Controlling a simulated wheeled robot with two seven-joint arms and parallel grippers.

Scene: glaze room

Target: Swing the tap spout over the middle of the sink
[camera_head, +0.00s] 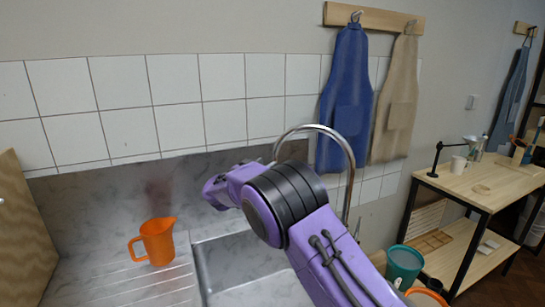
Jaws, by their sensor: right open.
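The tap spout (319,127) is a shiny steel arch. Its upright part stands at the right, behind my purple right arm, and its bend curves left. Its left end drops behind my arm, so the tip is hidden. The steel sink (213,277) lies below, with its left part showing and its right part covered by my arm. My right gripper (214,190) is open at the end of that arm, left of the spout and above the sink's back-left area. Its fingers show poorly, and I see nothing held in it. My left gripper is not in view.
An orange jug (157,241) stands on the ribbed drainboard (128,290) left of the sink. A blue apron (345,100) and a beige apron (396,100) hang behind. A teal bucket (403,266) and a wooden table (485,185) are at the right.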

